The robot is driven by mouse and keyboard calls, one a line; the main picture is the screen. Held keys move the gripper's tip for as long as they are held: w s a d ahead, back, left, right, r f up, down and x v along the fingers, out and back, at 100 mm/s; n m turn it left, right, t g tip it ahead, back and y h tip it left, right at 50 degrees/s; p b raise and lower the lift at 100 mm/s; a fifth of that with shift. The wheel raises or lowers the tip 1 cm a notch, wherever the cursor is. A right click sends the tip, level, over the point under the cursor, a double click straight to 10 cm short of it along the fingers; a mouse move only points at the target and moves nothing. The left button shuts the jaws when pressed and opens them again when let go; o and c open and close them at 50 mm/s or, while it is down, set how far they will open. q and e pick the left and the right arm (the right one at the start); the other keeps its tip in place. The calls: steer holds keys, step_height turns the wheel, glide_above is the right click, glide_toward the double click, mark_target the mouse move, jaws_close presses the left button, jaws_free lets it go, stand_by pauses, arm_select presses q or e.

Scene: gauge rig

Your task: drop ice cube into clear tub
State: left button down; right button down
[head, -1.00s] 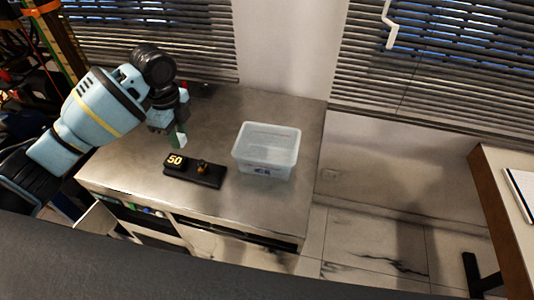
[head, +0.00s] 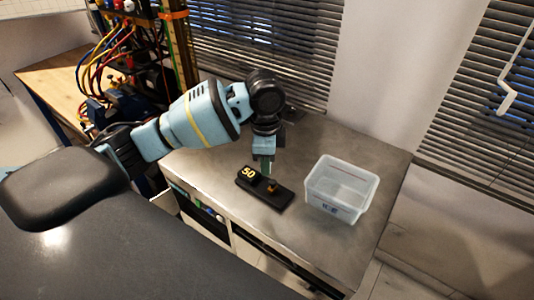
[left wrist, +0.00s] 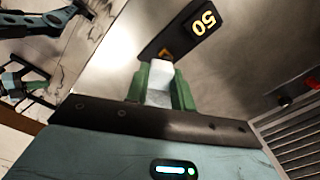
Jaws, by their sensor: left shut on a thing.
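My left gripper (head: 267,165) hangs pointing down over the grey tabletop, just behind the black "50" block. In the left wrist view its green fingers (left wrist: 160,88) are shut on a pale, whitish ice cube (left wrist: 159,75). The cube can hardly be made out in the head view. The clear tub (head: 341,190) stands upright and open-topped on the table, to the right of the left gripper and apart from it. It looks empty. My right gripper cannot be made out in either view.
The black block (head: 263,187) with a yellow "50" and a small amber part lies left of the tub. The steel table (head: 310,238) ends right of the tub. Blinds (head: 262,50) hang behind. A cable rack (head: 130,40) stands at the back left.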

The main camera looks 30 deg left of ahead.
arm_select(q)
steer(key=s+d+n, duration=0.5)
steer(key=s+n, duration=0.2)
steer(key=n, duration=0.5)
steer(key=shift+s+d+r+n, duration=0.2)
steer(key=shift+s+n, duration=0.1)
steer(key=shift+s, duration=0.1)
steer(key=shift+s+f, duration=0.1)
steer(key=shift+s, duration=0.1)
